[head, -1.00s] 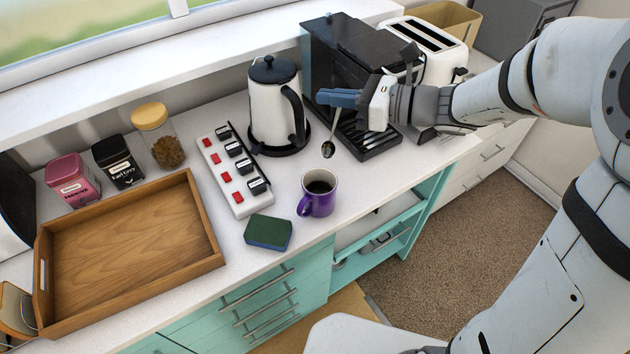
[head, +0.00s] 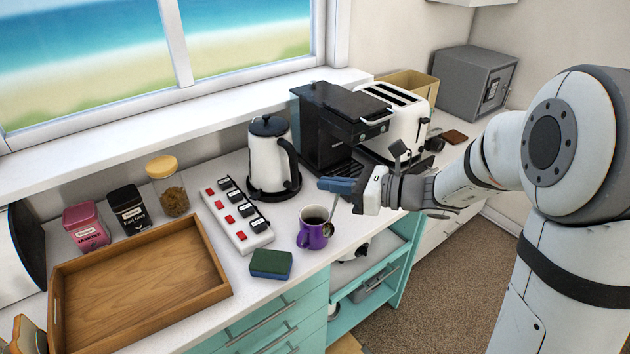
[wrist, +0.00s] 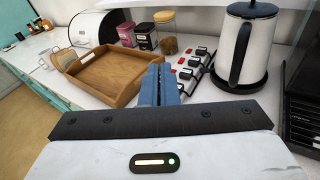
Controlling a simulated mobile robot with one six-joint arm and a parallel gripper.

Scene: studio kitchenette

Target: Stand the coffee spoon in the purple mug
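The purple mug (head: 314,236) stands upright on the white counter near its front edge, with dark liquid inside. In the wrist view the blue fingers (wrist: 158,84) are together; the spoon and mug do not show there.
A green sponge (head: 271,264) lies left of the mug. Behind are a power strip (head: 235,222), a kettle (head: 271,160) and a black coffee machine (head: 325,130). A wooden tray (head: 215,282) takes up the left.

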